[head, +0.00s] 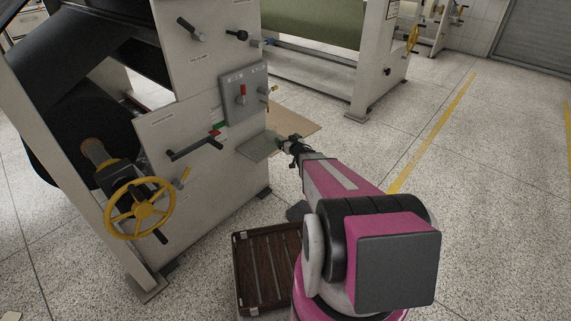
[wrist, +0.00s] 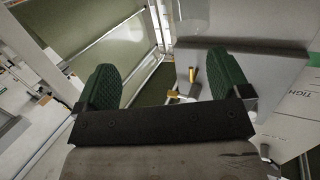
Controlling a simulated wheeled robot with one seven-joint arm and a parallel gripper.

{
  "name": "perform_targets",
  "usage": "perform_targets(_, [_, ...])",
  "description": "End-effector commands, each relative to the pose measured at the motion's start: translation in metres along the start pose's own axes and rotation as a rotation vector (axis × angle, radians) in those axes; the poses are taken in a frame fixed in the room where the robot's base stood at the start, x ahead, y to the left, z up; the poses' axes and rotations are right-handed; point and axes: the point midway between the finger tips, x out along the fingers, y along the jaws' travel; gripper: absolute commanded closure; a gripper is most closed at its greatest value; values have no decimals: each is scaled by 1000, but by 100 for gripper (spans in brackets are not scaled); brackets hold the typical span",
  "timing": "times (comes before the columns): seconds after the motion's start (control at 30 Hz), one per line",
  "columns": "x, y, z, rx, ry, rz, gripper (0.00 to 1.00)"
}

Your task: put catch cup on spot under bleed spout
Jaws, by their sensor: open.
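My gripper (head: 284,142) is at the right edge of a small grey-green shelf (head: 256,147) on the machine's side. In the wrist view its two green ridged fingers stand wide apart with nothing between them, so my gripper (wrist: 166,82) is open. A brass spout-like fitting (head: 272,90) sticks out beside the grey control panel, above the shelf. In the wrist view brass parts (wrist: 214,76) show near the right finger, against a grey panel (wrist: 265,90). I cannot make out the catch cup in either view. The marked spot is not distinguishable.
A brown slatted platform (head: 265,268) lies on the floor near my base. Speckled floor (head: 480,210) is clear to the right.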

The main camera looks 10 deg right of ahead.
Motion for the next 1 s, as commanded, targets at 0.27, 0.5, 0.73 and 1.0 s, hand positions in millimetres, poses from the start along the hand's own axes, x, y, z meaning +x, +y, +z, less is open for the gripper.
perform_targets(0.27, [-41, 9, -10, 4, -317, 282, 5])
perform_targets(0.5, [-108, -14, -4, 53, -722, 395, 5])
perform_targets(0.73, [-187, -67, -5, 115, -1132, 325, 5])
perform_targets(1.0, [-244, -113, -16, 156, -1403, 180, 5])
